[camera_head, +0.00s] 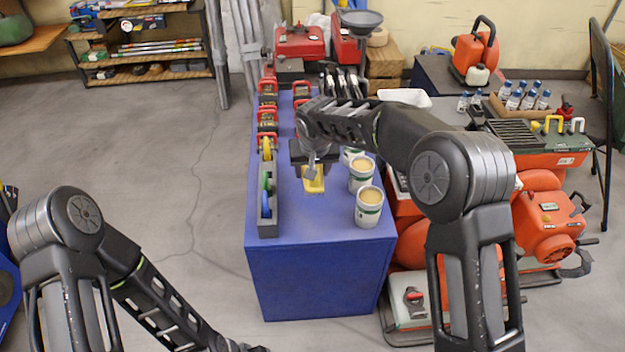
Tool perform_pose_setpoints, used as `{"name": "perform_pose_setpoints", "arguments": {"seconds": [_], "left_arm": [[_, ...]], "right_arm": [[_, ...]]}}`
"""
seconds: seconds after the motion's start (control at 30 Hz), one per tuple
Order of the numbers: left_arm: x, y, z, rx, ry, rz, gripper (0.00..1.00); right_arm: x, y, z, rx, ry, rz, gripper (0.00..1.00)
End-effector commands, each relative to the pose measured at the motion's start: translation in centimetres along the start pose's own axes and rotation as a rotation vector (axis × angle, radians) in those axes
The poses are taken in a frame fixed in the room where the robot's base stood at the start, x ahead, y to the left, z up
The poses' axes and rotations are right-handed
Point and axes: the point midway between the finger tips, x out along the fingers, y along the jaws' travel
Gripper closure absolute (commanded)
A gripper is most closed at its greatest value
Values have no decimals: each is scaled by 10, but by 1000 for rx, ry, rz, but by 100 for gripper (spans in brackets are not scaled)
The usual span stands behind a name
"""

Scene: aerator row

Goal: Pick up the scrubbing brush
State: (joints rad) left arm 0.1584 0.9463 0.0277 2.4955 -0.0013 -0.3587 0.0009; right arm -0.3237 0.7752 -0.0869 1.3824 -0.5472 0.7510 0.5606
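A yellow block-shaped thing (314,186), which looks like the scrubbing brush, is on or just above the blue table (300,225), left of the cups. My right gripper (312,168) reaches down from above, with its fingers right at the yellow thing and covering part of it. I cannot tell whether the fingers are closed on it or whether it is off the table. My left arm runs down to the bottom edge of the picture, where its gripper is cut off.
White-and-green cups with tan contents (369,207) stand close to the right of my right gripper. A narrow grey tray (268,226) with coloured discs lies along the table's left edge. Orange machines (548,225) crowd the right side. The floor to the left is clear.

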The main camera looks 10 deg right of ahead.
Motion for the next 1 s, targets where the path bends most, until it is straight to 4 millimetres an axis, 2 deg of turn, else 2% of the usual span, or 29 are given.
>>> {"name": "perform_pose_setpoints", "arguments": {"seconds": [0.03, 0.13, 0.7, 0.73, 1.0], "left_arm": [[-2, 1, 0, 0, 0, 0, 68], [-3, 1, 0, 0, 0, 0, 68], [-2, 1, 0, 0, 0, 0, 68], [-2, 1, 0, 0, 0, 0, 68], [-2, 1, 0, 0, 0, 0, 68]], "right_arm": [[-7, 0, -3, 0, 2, 0, 93], [-12, 0, -5, -1, 0, 0, 93], [-12, 0, -5, 0, 0, 0, 93], [-12, 0, -5, 0, 0, 0, 49], [-12, 0, -5, 0, 0, 0, 71]]}}
